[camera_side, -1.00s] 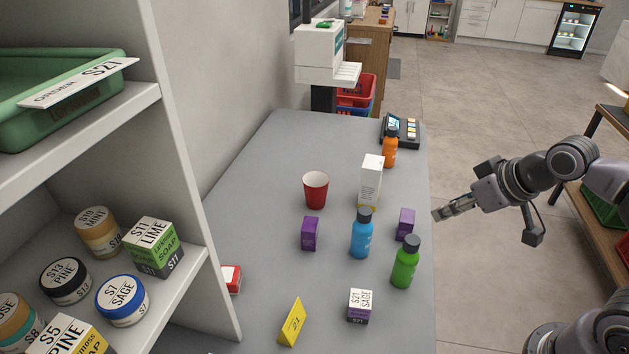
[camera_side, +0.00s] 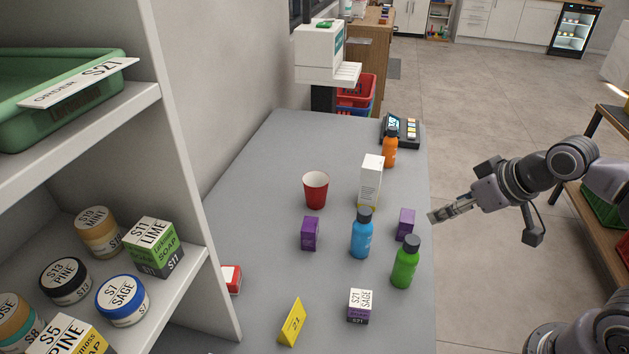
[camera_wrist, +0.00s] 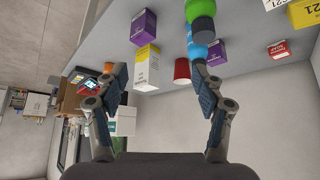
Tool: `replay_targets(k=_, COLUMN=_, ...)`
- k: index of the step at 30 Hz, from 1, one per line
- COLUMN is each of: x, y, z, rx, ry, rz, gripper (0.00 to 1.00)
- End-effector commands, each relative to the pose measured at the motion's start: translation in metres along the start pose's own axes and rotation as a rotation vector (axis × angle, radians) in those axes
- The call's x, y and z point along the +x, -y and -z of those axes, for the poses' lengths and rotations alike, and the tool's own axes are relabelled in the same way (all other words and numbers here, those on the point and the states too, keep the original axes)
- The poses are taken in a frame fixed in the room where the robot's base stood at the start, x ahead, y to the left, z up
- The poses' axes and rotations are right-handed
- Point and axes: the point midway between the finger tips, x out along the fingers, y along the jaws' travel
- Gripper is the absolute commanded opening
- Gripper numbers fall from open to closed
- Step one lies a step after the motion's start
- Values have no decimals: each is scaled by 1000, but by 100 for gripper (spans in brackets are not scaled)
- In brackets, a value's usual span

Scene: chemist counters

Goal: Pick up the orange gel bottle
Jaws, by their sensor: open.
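The orange gel bottle (camera_side: 390,149) stands upright with a dark cap near the far right of the grey counter, just in front of a card terminal. In the wrist view the orange bottle (camera_wrist: 108,67) is only a small patch, mostly hidden behind my left finger. My gripper (camera_side: 432,217) is open and empty at the counter's right edge, nearer the camera than the orange bottle and apart from it.
A tall white box (camera_side: 370,180) stands near the orange bottle. A blue bottle (camera_side: 362,239), a green bottle (camera_side: 405,266) and a purple box (camera_side: 405,224) stand near my gripper. A red cup (camera_side: 316,190) is further left. The card terminal (camera_side: 402,132) is behind the orange bottle.

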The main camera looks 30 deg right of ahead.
Motion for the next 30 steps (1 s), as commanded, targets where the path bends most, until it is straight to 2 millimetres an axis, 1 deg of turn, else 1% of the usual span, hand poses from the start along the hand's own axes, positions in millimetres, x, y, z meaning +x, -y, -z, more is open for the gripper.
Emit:
replay_targets(k=7, x=0, y=0, z=2, rx=3, ry=1, rz=-1, gripper=69)
replay_targets(k=8, x=-1, y=-1, z=4, rx=7, ry=3, rz=-3, gripper=69)
replay_targets(k=11, x=-3, y=-4, z=19, rx=32, ry=13, rz=-13, gripper=69)
replay_targets(k=14, x=-4, y=-10, z=44, rx=78, ry=31, rz=-33, gripper=69)
replay_targets(k=16, x=-4, y=-16, z=66, rx=117, ry=47, rz=-50, gripper=69)
replay_targets(k=20, x=1, y=-28, z=104, rx=194, ry=74, rz=-86, gripper=69)
replay_targets(k=24, x=12, y=-42, z=143, rx=275, ry=101, rz=-126, gripper=69)
replay_targets(k=26, x=19, y=-49, z=159, rx=311, ry=113, rz=-144, gripper=69)
replay_targets(k=30, x=38, y=-65, z=193, rx=395, ry=136, rz=-188, gripper=69)
